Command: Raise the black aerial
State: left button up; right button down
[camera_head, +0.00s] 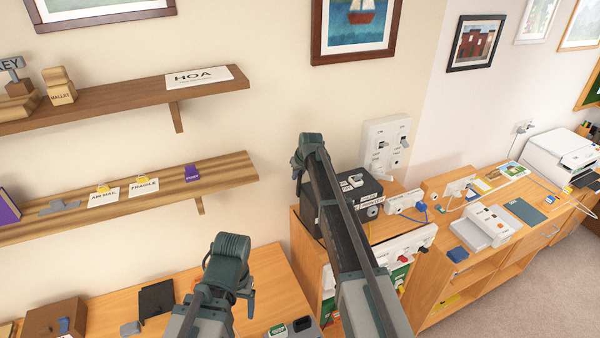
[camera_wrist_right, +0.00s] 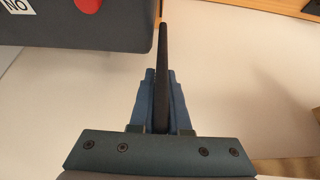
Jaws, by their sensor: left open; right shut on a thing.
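The black aerial (camera_wrist_right: 163,55) is a thin dark rod in the right wrist view. My right gripper (camera_wrist_right: 161,82) is shut on it, with a blue finger on each side. The rod's far end reaches past the fingertips, close beside a dark box. I cannot tell where it joins the box. In the head view my right gripper (camera_head: 298,168) is at the left of the black box (camera_head: 356,190), and the aerial cannot be made out there. My left gripper (camera_head: 236,285) is open and empty over the lower desk, partly hidden by its own wrist.
Two wall shelves (camera_head: 130,205) with signs and small blocks are at the left. A white switch panel (camera_head: 386,145) is on the wall behind the black box. A white power strip (camera_head: 405,201), a printer (camera_head: 560,155) and a grey-white device (camera_head: 487,227) are to the right.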

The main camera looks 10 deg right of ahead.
jog(key=shift+w+a+g+p, duration=0.15)
jog(key=shift+w+g+p, duration=0.2)
jog(key=shift+w+g, duration=0.25)
jog(key=c, duration=0.9)
grip_release()
jog(key=shift+f, duration=0.1)
